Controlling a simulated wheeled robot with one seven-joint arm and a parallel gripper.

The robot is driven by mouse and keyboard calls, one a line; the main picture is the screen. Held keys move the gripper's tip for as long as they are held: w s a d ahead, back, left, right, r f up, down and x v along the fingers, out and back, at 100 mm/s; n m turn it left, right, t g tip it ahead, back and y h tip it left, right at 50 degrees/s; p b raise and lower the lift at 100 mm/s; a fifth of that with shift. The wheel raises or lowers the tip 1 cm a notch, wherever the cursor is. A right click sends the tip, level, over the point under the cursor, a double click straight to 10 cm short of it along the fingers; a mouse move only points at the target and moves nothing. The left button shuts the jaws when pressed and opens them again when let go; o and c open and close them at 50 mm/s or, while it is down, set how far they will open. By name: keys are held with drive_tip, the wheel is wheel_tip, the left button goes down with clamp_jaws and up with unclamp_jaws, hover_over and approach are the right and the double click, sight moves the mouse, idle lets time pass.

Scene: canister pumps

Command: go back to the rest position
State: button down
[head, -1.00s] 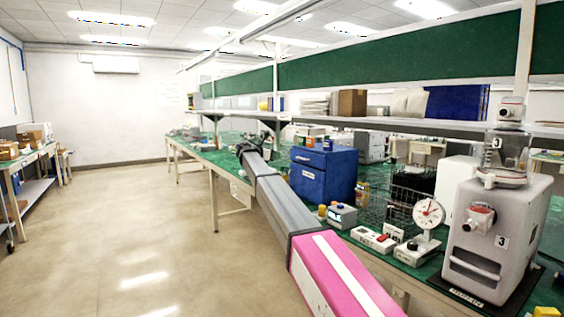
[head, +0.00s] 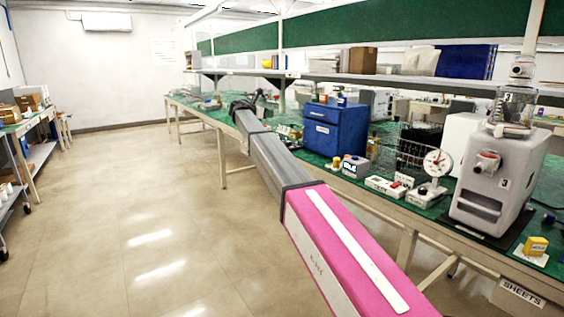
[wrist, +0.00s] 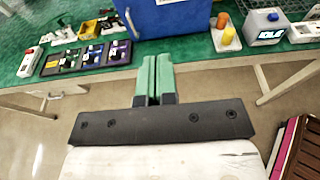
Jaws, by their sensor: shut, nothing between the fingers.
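My gripper (wrist: 153,80) shows in the wrist view with its green fingers side by side, shut and empty. It is out over the front edge of the green-topped bench (wrist: 200,52), apart from the things on it. In the head view my arm reaches away along the bench front, and the gripper is too small there to make out clearly. A grey canister machine (head: 498,180) marked 3 stands at the right of the bench.
A blue drawer cabinet (head: 335,130), a small display box (head: 354,167), a red-and-white switch box (head: 388,187) and a dial scale (head: 436,165) stand along the bench. A yellow block (head: 536,246) sits near its front right. The floor (head: 130,220) on the left is clear.

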drive_tip(key=s+d+f+m+g+y, duration=0.25)
drive_tip(key=s+d+f, duration=0.4)
drive_tip(key=f, duration=0.45)
drive_tip(key=s+d+f+m+g+y, duration=0.1)
drive_tip(key=s+d+f+m, duration=0.3)
drive_tip(key=s+d+f, duration=0.5)
drive_tip(key=s+d+f+m+g+y, duration=0.2)
drive_tip(key=s+d+f+m, duration=0.15)
drive_tip(key=s+f, duration=0.6)
drive_tip(key=s+d+f+m+g+y, duration=0.1)
drive_tip(key=s+d+f+m+y, duration=0.2)
drive_tip(key=s+f+m, duration=0.4)
drive_tip(key=s+d+f+m+g+y, duration=0.2)
drive_tip(key=s+f+m, duration=0.6)
drive_tip(key=s, duration=1.5)
wheel_tip(320, 180, down, 5)
drive_tip(key=shift+s+d+r+y, duration=0.15)
drive_tip(key=shift+d+y, duration=0.3)
drive_tip(key=shift+y, duration=0.7)
drive_tip(key=shift+g, duration=0.25)
